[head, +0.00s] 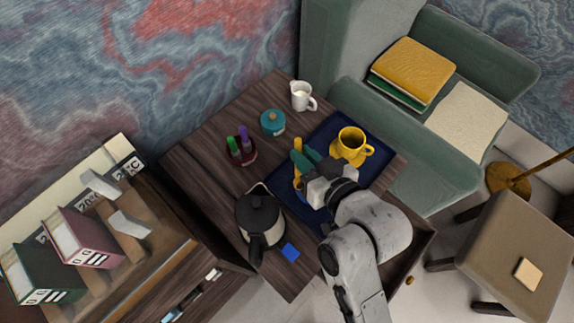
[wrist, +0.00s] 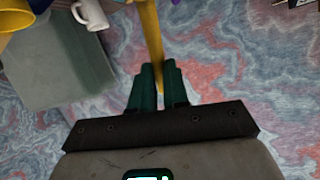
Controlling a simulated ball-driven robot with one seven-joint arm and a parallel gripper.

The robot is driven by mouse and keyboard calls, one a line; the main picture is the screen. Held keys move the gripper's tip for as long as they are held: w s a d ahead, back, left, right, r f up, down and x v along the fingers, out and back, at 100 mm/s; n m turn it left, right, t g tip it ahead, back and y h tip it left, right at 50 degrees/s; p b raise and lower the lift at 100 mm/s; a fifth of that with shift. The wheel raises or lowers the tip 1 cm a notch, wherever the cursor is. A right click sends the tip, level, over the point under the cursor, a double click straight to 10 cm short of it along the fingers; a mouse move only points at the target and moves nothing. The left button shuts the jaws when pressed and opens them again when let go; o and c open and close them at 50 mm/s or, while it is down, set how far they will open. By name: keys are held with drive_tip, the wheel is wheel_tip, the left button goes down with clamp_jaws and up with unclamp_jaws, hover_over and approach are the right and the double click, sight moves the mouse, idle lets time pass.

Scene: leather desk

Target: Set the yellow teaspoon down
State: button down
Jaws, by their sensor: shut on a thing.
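The yellow teaspoon (head: 297,146) is between the green fingers of my gripper (head: 306,159), above the desk. In the wrist view, its long yellow handle (wrist: 151,30) runs up from between the closed fingers (wrist: 157,80). The spoon's other end is not clear. A yellow cup (head: 350,146) stands on the dark blue mat (head: 379,172), just right of my gripper. A small blue and yellow thing (head: 298,185) shows below the gripper, mostly hidden by it.
On the wooden desk (head: 205,150) stand a white jug (head: 301,96), a teal pot (head: 272,122), a dark red holder with markers (head: 241,153) and a black kettle (head: 260,218). A blue square (head: 290,253) lies near the front edge. A green armchair (head: 425,150) adjoins the right.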

drive_tip(key=shift+a, duration=0.35)
drive_tip(key=w+a+f, duration=0.3)
drive_tip(key=w+f, duration=0.3)
drive_tip(key=w+a+f+b, duration=0.1)
drive_tip(key=w+a+f, duration=0.2)
drive_tip(key=w+f, duration=0.3)
drive_tip(key=shift+a+f, duration=0.3)
drive_tip(key=shift+f, duration=0.15)
drive_tip(key=shift+s, duration=0.1)
drive_tip(key=shift+f, duration=0.15)
drive_tip(key=c, duration=1.1)
unclamp_jaws()
